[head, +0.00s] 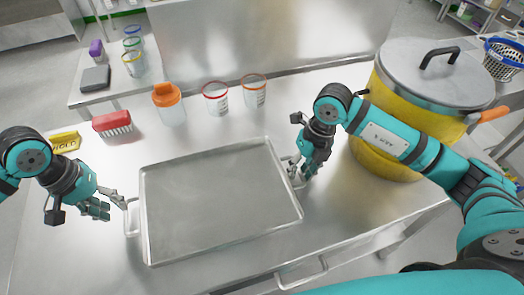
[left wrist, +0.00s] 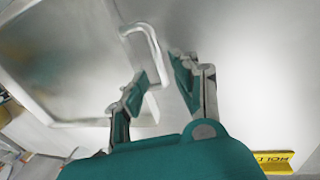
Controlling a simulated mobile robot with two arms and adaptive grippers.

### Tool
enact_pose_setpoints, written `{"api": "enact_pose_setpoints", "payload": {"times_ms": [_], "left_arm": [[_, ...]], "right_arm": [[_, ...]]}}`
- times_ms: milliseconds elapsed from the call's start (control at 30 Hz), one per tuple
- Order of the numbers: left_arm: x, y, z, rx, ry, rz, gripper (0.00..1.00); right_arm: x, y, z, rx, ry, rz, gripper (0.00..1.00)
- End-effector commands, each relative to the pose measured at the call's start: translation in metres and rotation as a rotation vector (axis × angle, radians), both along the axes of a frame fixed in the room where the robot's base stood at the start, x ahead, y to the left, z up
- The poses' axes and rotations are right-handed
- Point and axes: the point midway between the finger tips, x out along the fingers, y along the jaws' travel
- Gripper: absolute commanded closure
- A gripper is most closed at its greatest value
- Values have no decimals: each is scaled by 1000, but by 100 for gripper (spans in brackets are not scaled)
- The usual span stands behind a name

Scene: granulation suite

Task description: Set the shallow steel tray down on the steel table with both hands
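The shallow steel tray (head: 215,200) is level over the middle of the steel table (head: 330,95) and appears to rest on it. Its left handle (head: 131,217) also shows in the left wrist view (left wrist: 150,45). My left gripper (head: 112,203) is beside that handle. In the left wrist view its fingers (left wrist: 158,88) are spread apart, with the handle near the gap between them and nothing clamped. My right gripper (head: 294,172) is at the tray's right handle, with its fingers overlapping it; whether they grip it is too small to tell.
A yellow HOLD sign (head: 66,142) lies at left. A large yellow pot with a steel lid (head: 395,150) stands close to my right arm.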

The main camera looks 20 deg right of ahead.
Motion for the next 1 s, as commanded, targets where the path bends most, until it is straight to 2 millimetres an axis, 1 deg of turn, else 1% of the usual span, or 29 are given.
{"api": "enact_pose_setpoints", "payload": {"times_ms": [33, 200, 300, 400, 467, 567, 800, 900, 1000], "left_arm": [[1, 2, 12, 0, -4, 0, 71], [0, 9, 45, 1, -3, 1, 71], [0, 12, 58, 2, -2, 0, 71], [0, 13, 66, 2, -1, 0, 71], [0, 14, 69, 3, 0, 0, 71], [-1, 14, 71, 2, 1, 0, 71], [-1, 14, 70, 2, 1, 0, 71], [-1, 14, 70, 2, 1, 0, 71], [-1, 14, 70, 2, 1, 0, 71]], "right_arm": [[0, 0, 0, 1, 1, 1, 71], [0, 0, -1, 1, 1, 1, 71], [0, 0, -1, 1, 1, 1, 71], [0, 0, 0, 1, 1, 1, 71], [0, 0, 1, 1, 1, 1, 71], [1, -2, 11, 1, -2, 0, 71], [1, -10, 50, 0, -4, 0, 71], [1, -12, 63, 0, -3, 0, 71], [1, -14, 71, 0, -2, 1, 71]]}}
